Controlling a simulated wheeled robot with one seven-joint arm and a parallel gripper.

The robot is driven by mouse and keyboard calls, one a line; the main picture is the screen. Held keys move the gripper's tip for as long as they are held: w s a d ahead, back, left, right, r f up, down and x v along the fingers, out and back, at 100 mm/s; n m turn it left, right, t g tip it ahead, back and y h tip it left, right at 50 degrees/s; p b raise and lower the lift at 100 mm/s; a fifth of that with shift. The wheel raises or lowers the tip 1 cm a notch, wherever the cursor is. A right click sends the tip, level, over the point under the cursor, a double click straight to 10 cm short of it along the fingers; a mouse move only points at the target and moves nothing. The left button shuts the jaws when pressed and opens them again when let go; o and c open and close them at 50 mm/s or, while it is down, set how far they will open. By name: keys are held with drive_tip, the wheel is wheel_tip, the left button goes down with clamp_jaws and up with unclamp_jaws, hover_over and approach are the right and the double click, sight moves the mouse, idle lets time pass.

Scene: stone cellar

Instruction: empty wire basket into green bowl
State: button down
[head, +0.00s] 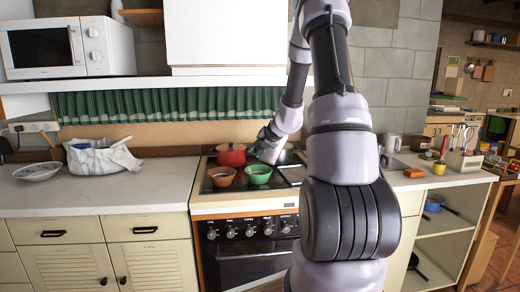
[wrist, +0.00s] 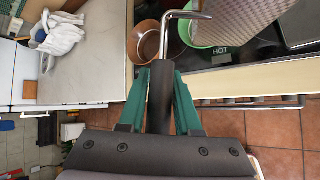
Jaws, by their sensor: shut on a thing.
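The green bowl (head: 259,176) stands on the dark stove top. Part of it shows in the wrist view (wrist: 194,36), mostly covered by the wire basket (wrist: 245,18). The basket's mesh wall is above and beside the bowl in that view and looks tilted. My gripper (wrist: 161,75) has its green fingers shut on the basket's dark handle (wrist: 160,100), with a bent metal rod at its end. In the head view, a grey shape behind the green bowl looks like the basket (head: 268,151). The inside of the basket and the bowl's contents are hidden.
A brown bowl (head: 222,177) stands left of the green bowl, with a red pot (head: 231,154) behind. A white cloth bag (head: 103,157) and a plate (head: 38,171) lie on the left counter, which has bare room. An orange block (head: 414,173) lies on the right counter.

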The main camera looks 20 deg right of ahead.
drive_tip(key=shift+w+a+f+n+g+h, duration=0.2)
drive_tip(key=shift+a+n+g+h, duration=0.1)
drive_tip(key=shift+h, duration=0.2)
idle(0.4)
idle(0.6)
